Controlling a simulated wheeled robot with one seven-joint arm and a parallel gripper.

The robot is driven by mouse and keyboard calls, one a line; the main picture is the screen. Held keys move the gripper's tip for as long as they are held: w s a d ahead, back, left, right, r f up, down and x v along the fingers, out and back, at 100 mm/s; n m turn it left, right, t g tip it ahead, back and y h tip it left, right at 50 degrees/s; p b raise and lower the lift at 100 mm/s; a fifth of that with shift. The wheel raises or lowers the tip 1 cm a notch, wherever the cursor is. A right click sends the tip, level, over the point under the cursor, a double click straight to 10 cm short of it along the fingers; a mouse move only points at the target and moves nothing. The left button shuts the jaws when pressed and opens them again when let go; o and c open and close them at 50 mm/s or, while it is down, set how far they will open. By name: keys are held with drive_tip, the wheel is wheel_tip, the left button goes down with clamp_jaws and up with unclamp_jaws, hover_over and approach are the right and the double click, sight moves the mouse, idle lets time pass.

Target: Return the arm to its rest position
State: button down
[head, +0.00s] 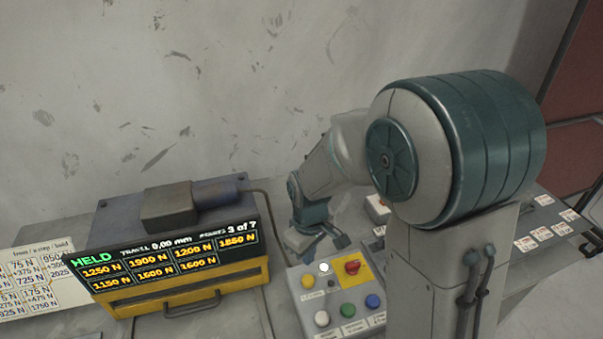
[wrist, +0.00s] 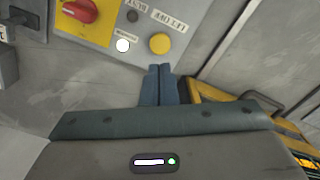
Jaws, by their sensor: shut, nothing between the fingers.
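My arm reaches from the right side of the head view over the workbench. My gripper (head: 318,242) hangs at its end, just above and behind the button panel (head: 302,298). In the wrist view my gripper's two blue-grey fingers (wrist: 159,70) are pressed together with nothing between them. They point toward the panel (wrist: 95,28), close to its white button (wrist: 123,46) and yellow button (wrist: 160,43). From these views I cannot tell the exact gap between fingertips and panel.
A yellow display unit (head: 180,297) stands left of the panel, reading HELD, 0.00 mm and 3 of 7. A red rotary switch (head: 352,267) rises from the panel. Printed cards (head: 40,285) lie at far left. A wall (head: 180,100) closes the back.

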drive_tip(key=s+d+r+m+t, duration=0.3)
drive_tip(key=s+d+r+m, duration=0.6)
drive_tip(key=s+d+r, duration=0.3)
drive_tip(key=shift+s+r, duration=0.45)
drive_tip(key=shift+r, duration=0.35)
drive_tip(key=shift+a, duration=0.1)
idle(1.1)
